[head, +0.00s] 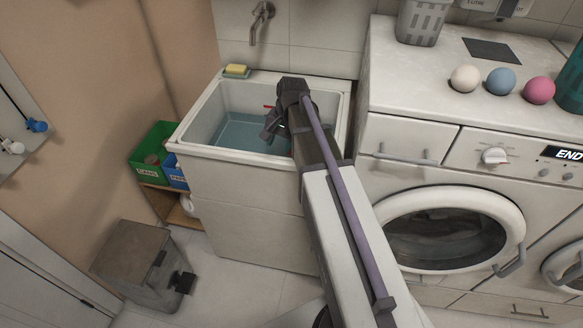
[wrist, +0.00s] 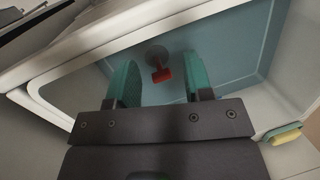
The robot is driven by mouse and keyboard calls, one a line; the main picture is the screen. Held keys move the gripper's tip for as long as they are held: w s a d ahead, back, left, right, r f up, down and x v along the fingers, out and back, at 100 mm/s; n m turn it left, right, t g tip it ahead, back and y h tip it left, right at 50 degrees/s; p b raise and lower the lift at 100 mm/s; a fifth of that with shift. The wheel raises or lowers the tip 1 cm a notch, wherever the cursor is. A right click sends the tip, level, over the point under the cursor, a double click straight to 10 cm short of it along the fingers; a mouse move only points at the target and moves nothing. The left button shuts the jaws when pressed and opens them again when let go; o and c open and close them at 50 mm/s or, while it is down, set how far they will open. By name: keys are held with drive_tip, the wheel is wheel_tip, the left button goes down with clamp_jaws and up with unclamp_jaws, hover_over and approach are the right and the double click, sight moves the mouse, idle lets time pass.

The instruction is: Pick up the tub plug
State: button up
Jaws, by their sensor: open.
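The tub plug (wrist: 161,73), with a red handle on a round grey base, sits on the bottom of the sink tub (head: 207,104). In the wrist view it appears beyond and between the two green fingers. My gripper (wrist: 161,68) is open and empty, its fingers apart on either side of the plug in the picture. It does not appear to touch the plug; the exact gap is hard to tell. In the head view my gripper (head: 271,128) is inside the tub opening, and my arm hides part of the basin. The tub holds bluish water.
A yellow sponge (head: 236,70) lies on the back left rim, below a wall tap (head: 261,14). The washing machine (head: 446,210) stands close on the right. A green bin (head: 152,152) and a blue bin (head: 174,173) are left of the tub. The tub walls surround my gripper.

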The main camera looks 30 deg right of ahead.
drive_tip(key=w+d+f+m+t+y+b, duration=0.1)
drive_tip(key=w+d+f+m+b, duration=0.2)
drive_tip(key=d+m, duration=0.4)
drive_tip(key=w+d+f+m+t+b, duration=0.1)
drive_tip(key=w+d+f+m+b, duration=0.15)
drive_tip(key=d+m, duration=0.45)
drive_tip(key=w+a+f+b, duration=0.1)
drive_tip(key=f+b, duration=0.2)
drive_tip(key=w+a+f+m+b, duration=0.1)
drive_tip(key=a+f+b, duration=0.1)
drive_tip(key=f+b, duration=0.1)
drive_tip(key=w+a+f+m+b, duration=0.1)
drive_tip(key=a+f+b, duration=0.1)
drive_tip(key=f+b, duration=0.2)
drive_tip(key=shift+w+a+f, duration=0.1)
drive_tip(key=shift+a, duration=0.1)
drive_tip(key=shift+r, duration=0.2)
clamp_jaws()
